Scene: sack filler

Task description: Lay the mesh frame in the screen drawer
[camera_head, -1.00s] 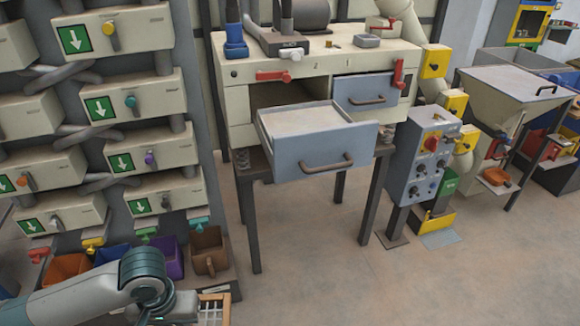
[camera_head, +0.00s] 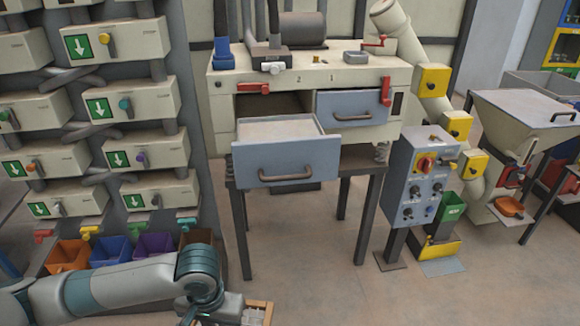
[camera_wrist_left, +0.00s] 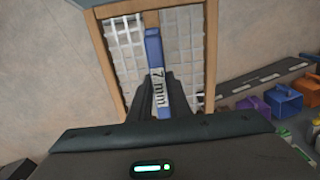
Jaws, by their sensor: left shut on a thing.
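The mesh frame has a wooden rim and a pale wire grid; in the left wrist view the mesh frame (camera_wrist_left: 187,48) fills the upper middle. My left gripper (camera_wrist_left: 162,85) is shut on its blue handle, which carries a label reading "7 mm". In the head view a corner of the mesh frame (camera_head: 262,308) shows at the bottom edge, beside my left arm; the gripper itself is hardly visible there. The screen drawer (camera_head: 285,163), blue-grey with a brown handle, is pulled out of the cream machine. Its pale inside looks empty. My right gripper is not in view.
A second blue-grey drawer (camera_head: 352,107) is closed to the right. A grey control box (camera_head: 418,178) stands right of the machine's legs. Coloured bins (camera_head: 110,250) stand under the valve rack at left. The floor in front of the machine is clear.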

